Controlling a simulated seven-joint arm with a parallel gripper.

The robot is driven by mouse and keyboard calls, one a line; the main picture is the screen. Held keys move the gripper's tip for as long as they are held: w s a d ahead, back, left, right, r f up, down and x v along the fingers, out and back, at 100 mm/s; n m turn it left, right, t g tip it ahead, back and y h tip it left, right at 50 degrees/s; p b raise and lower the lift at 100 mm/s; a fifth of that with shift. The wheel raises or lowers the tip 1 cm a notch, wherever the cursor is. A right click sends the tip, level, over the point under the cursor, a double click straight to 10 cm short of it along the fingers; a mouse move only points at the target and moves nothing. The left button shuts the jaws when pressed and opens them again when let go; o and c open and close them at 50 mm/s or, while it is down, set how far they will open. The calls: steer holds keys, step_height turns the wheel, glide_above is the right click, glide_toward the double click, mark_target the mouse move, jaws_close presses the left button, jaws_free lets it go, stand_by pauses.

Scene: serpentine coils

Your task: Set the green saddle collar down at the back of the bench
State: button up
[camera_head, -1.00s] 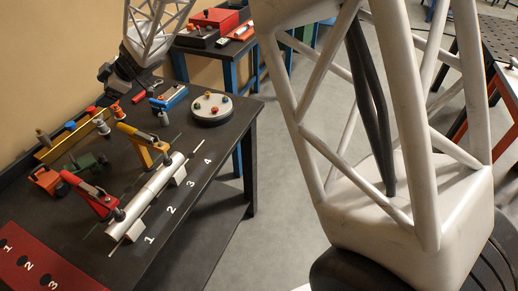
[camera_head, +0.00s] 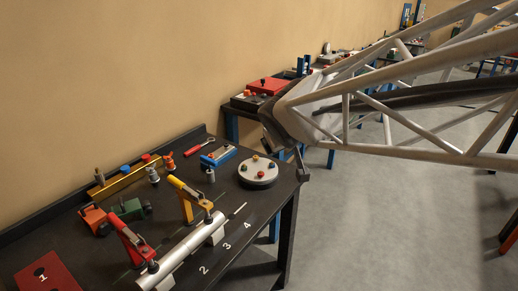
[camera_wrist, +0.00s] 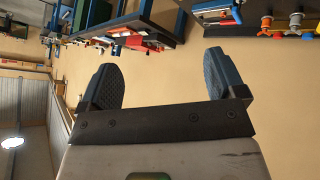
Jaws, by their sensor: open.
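A dark green piece (camera_head: 132,209), which looks like the green saddle collar, sits on the dark bench (camera_head: 225,160) beside an orange piece, behind the red clamp. Its exact shape is too small to tell. The raised back edge (camera_head: 60,217) of the bench runs along the wall. My gripper (camera_wrist: 160,60) is open, with nothing between its two blue-grey pads in the wrist view. In the head view the end of my arm is by the bench's far right corner, well away from the green piece, and its fingers are mostly hidden.
A silver pipe (camera_head: 185,248) lies at the front with a red clamp (camera_head: 130,240) and a yellow clamp (camera_head: 188,200). A yellow rail (camera_head: 122,180), an orange piece (camera_head: 93,217), a blue block (camera_head: 218,156) and a round grey disc (camera_head: 258,172) stand behind.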

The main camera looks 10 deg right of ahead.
steer(key=s+f+m+g+y, duration=0.1)
steer(key=s+f+g, duration=0.2)
steer(key=s, duration=0.8)
steer(key=s+d+f+m+g, duration=0.1)
steer(key=s+f+m+g, duration=0.1)
steer(key=s, duration=1)
steer(key=shift+f+g+y, duration=0.4)
steer(key=shift+f+g, duration=0.2)
steer(key=shift+f, duration=0.1)
steer(key=shift+w, duration=0.1)
